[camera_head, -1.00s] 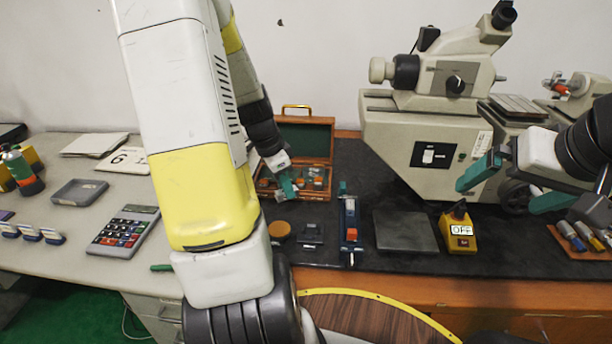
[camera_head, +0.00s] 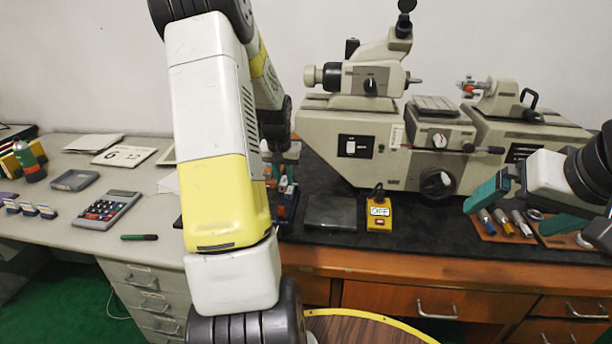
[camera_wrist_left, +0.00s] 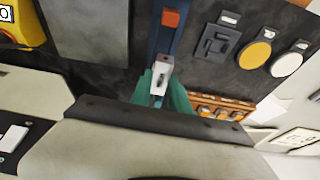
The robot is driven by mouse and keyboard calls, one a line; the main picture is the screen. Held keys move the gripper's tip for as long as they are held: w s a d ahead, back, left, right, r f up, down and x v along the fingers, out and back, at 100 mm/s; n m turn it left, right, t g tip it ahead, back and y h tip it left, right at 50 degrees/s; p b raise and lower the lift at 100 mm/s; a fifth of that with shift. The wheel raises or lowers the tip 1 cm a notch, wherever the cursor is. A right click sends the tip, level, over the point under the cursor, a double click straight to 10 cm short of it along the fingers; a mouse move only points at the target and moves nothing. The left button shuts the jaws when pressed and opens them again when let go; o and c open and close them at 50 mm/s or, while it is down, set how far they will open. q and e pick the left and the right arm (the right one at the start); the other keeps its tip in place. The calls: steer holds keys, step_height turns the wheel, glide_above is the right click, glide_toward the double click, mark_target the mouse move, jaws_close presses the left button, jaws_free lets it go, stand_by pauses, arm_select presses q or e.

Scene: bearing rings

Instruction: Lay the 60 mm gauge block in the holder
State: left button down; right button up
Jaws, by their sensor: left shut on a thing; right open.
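My left gripper (camera_wrist_left: 166,92) is shut on a grey metal gauge block (camera_wrist_left: 160,72), seen in the left wrist view. The block is over or at the near end of the blue holder (camera_wrist_left: 164,42), which has an orange-red piece (camera_wrist_left: 171,18) further along it; I cannot tell whether block and holder touch. In the head view my left arm hides most of this, and only part of the holder (camera_head: 284,207) shows. My right gripper (camera_head: 495,214) is open and empty at the right, above a board with tools.
The wooden case (camera_wrist_left: 222,101) with blocks lies beside the left gripper. A black stand (camera_wrist_left: 215,42) and round discs (camera_wrist_left: 254,55) are near the holder. A dark plate (camera_head: 331,212), yellow OFF box (camera_head: 379,212) and large measuring machine (camera_head: 350,140) stand to the right.

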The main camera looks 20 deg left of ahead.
mark_target(287, 205)
arm_select(q)
steer(key=shift+d+f, duration=0.15)
steer(key=shift+f, duration=3.2)
steer(key=shift+f, duration=0.35)
steer(key=c, duration=1.2)
jaws_free()
steer(key=shift+o, duration=0.2)
steer(key=shift+r, duration=4.25)
